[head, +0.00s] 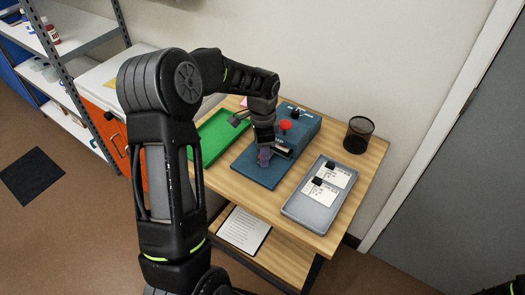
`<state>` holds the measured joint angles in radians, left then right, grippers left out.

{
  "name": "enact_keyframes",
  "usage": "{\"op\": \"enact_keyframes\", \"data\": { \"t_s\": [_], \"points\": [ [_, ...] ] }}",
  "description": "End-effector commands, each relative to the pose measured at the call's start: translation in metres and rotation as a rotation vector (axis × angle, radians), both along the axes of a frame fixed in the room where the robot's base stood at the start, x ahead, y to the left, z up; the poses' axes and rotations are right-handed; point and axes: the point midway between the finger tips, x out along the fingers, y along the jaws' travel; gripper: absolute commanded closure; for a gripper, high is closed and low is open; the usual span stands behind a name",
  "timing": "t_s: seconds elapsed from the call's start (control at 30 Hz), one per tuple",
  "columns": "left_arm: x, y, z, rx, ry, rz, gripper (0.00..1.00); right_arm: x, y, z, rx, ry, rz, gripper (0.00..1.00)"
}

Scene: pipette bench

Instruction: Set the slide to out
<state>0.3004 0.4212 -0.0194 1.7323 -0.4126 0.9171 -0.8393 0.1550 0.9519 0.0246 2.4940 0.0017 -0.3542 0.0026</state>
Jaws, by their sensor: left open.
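A blue bench device (302,122) stands on the wooden table, with a red round button (285,125), a small black knob (295,114) and a flat blue base plate (258,174) in front. My left gripper (264,160) is open, pointing down over the plate close to the device's front. A small purplish piece (264,154) shows at its fingers; I cannot tell whether they touch it. The slide cannot be made out clearly, and its setting is not readable. The gripper and wrist hide part of the device's front. My right gripper is not in view.
A green tray (216,138) lies left of the device, partly behind my arm. A grey tray (293,207) with white labelled cards and black pieces lies to the right. A black mesh cup (358,135) stands at the back right. The wall is close behind.

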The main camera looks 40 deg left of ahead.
Motion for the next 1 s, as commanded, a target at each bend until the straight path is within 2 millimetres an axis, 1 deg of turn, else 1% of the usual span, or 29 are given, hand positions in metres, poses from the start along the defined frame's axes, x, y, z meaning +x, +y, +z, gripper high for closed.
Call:
{"op": "enact_keyframes", "data": {
  "t_s": [0.07, 0.6, 1.0],
  "points": [
    [0.0000, 0.0000, 0.0001, 0.000, 0.000, 0.000, 0.55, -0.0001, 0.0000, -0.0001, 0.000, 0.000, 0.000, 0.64],
    [0.0000, 0.0000, 0.0004, 0.000, 0.000, 0.000, 1.00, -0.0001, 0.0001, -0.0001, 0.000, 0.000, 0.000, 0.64],
    [0.0001, 0.0000, 0.0006, 0.000, 0.000, -0.001, 1.00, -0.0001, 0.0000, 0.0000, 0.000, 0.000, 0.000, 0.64]
  ]
}}
